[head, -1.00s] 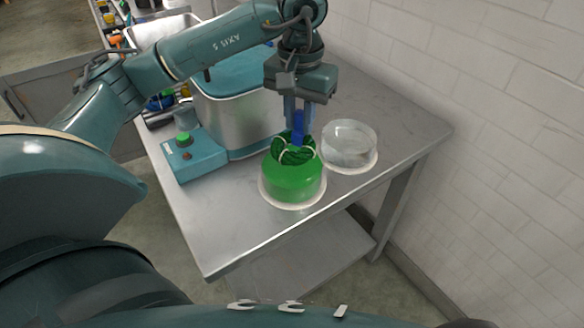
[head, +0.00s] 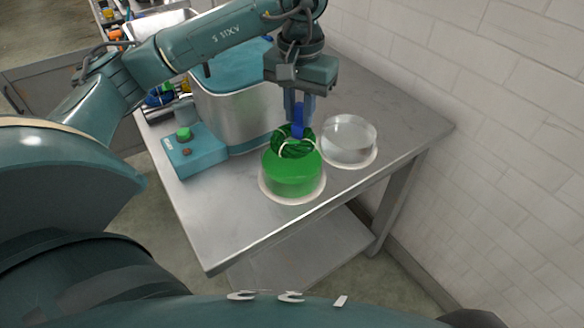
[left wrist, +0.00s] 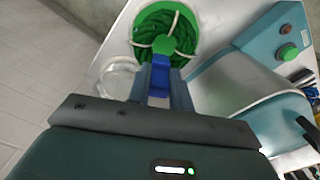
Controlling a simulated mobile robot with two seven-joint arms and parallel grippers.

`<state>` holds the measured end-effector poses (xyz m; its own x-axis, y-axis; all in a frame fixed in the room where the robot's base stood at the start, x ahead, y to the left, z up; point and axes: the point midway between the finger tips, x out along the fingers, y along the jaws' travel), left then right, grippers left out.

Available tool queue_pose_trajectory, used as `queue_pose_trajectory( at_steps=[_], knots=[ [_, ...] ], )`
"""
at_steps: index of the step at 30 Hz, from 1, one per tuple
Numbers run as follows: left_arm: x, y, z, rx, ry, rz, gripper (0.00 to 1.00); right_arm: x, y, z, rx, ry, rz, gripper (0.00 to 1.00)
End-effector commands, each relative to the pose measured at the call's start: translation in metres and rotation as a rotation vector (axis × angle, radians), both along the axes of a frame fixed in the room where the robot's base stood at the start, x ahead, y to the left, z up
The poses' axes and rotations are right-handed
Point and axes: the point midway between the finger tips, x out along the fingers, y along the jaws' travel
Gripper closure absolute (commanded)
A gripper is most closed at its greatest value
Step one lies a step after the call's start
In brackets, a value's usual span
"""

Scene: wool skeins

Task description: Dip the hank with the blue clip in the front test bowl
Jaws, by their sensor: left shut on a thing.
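My left gripper (head: 299,98) is shut on the blue clip (head: 298,122) and points straight down. The dark green hank (head: 293,144) hangs under the clip, with pale ties around it. It is over the front bowl (head: 292,183), which holds bright green liquid and stands on a pale round base. In the head view the hank's lower edge overlaps the liquid surface; I cannot tell if it touches. The left wrist view shows the hank (left wrist: 164,28) inside the bowl's outline, with the clip (left wrist: 163,61) between the fingers. My right gripper is not in view.
A clear bowl (head: 348,139) stands behind and right of the green one. A steel vat with a teal lid (head: 240,72) and a teal control box with a green button (head: 194,151) stand left. The table's front right is bare; a tiled wall is at right.

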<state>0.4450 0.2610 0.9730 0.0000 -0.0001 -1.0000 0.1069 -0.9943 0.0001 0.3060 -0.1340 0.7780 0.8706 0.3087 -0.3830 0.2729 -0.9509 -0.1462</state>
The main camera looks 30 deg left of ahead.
Motion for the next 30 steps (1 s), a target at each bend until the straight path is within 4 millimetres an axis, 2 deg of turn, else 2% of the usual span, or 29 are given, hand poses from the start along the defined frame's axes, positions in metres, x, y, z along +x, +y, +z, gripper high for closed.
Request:
queue_pose_trajectory(
  at_steps=[7,16,30],
  knots=[
    [0.000,0.000,0.004,0.000,-0.001,0.000,1.00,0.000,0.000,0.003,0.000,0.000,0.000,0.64],
    [0.000,0.000,0.030,0.000,-0.002,0.000,1.00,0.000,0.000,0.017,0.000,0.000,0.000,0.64],
    [0.000,0.000,0.030,0.000,0.000,0.000,1.00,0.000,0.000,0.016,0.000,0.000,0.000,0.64]
  ],
)
